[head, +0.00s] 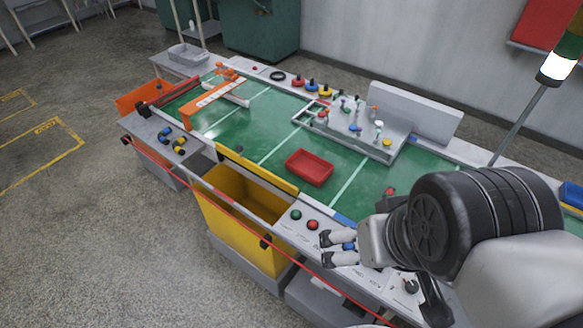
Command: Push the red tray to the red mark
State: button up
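The red tray (318,178) is an empty, shallow rectangular box lying flat on the green work surface, right of the yellow bin. My gripper (326,249) is open and empty over the grey front panel, nearer the camera than the tray and not touching it. Its fingers point left, with a gap between them. A small red patch (390,191) shows right of the tray beside my arm; I cannot tell whether it is the red mark. My arm hides part of the surface at right.
A yellow bin (232,205) with a raised yellow edge stands left of the tray. A grey fixture with several coloured knobs (387,143) stands behind it. An orange gantry (212,93) is at far left. Green and red buttons (312,225) sit near my gripper. White lines cross the green surface.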

aim_at(311, 168)
jog(key=i+j+z, duration=0.6)
jog(key=j+z, duration=0.15)
jog(key=j, duration=0.25)
jog(key=i+j+z, duration=0.25)
jog(key=j, duration=0.15)
jog(key=k+l, duration=0.05)
jog(key=k, duration=0.05)
